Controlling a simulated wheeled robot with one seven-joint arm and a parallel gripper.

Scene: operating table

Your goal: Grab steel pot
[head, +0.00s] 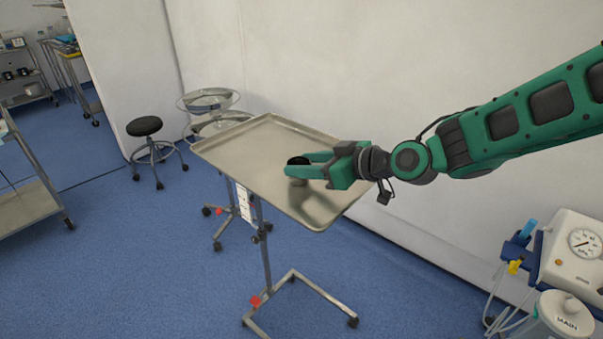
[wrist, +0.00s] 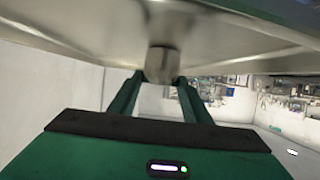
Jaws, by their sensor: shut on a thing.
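The steel pot (wrist: 162,64) is a small grey metal cylinder. In the wrist view it sits between the two green fingers of my gripper (wrist: 158,92), against the tray surface. In the head view the pot (head: 297,172) shows at the fingertips of my gripper (head: 300,170), with its dark opening upward. It is partly hidden by the green fingers. My gripper is shut on the pot, low over the steel tray (head: 245,155), near its middle right. I cannot tell whether the pot is clear of the tray.
The tray stands on a wheeled pole frame (head: 300,290) and is otherwise bare. A basin stand (head: 208,100) is behind it, and a black stool (head: 145,127) stands to the left. A suction machine (head: 575,250) is at the lower right. A white wall is close behind.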

